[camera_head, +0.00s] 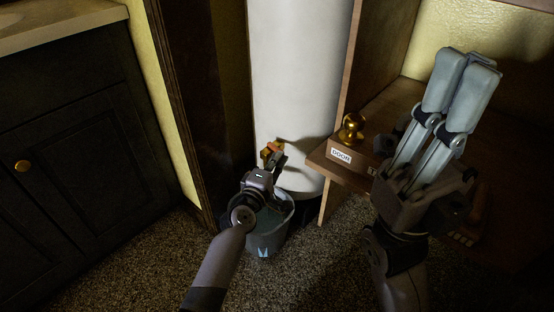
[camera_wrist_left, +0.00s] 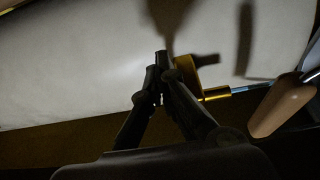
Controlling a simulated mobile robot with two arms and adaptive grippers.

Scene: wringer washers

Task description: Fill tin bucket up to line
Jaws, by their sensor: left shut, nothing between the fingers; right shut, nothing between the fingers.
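The tin bucket (camera_head: 266,243) stands on the carpet at the foot of a white cylindrical tank (camera_head: 296,80). Bluish water seems to show inside it, but my left wrist hides much of its opening and I cannot tell the level against a line. A brass tap (camera_head: 267,152) with a reddish part sits low on the tank. My left gripper (camera_head: 279,157) is shut and empty, right beside the tap. In the left wrist view its fingertips (camera_wrist_left: 162,65) meet close to the brass tap (camera_wrist_left: 214,94). My right gripper (camera_head: 468,75) is shut and empty, raised at the right.
A wooden shelf holds a brass knob (camera_head: 351,128) above a label reading DOOR (camera_head: 341,156). A dark cabinet (camera_head: 75,130) stands at the left. A dark wooden post (camera_head: 185,90) rises between cabinet and tank. Carpet (camera_head: 140,265) is clear at front left.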

